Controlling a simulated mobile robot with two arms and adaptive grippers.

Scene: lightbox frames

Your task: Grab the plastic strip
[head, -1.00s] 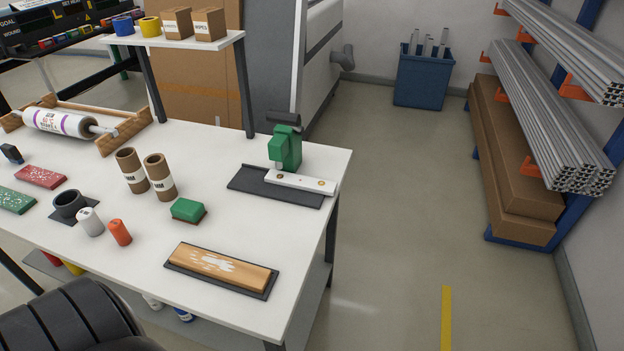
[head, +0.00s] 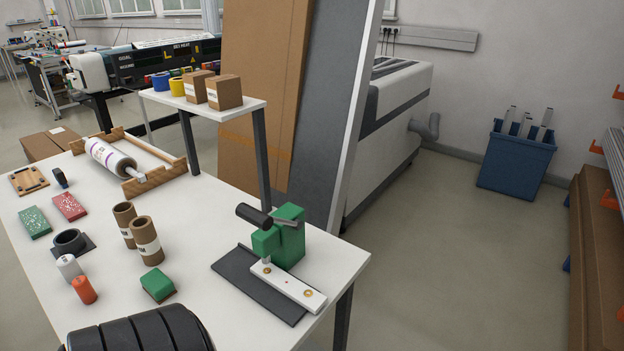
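A white plastic strip (head: 287,287) with a brass-coloured eyelet near each end lies at the green hand press (head: 288,240). The press has a dark handle and stands on a dark base plate (head: 240,283) near the right edge of the table. The strip lies slantwise along the plate, with one end close under the press head. Whether it sits fixed or loose there I cannot tell.
The white table (head: 190,223) holds brown tubes (head: 146,240), a green block (head: 158,285), an orange bottle (head: 84,289) and a film roll (head: 110,157). A raised shelf (head: 190,103) carries boxes. A blue bin (head: 515,165) stands beyond open floor at right.

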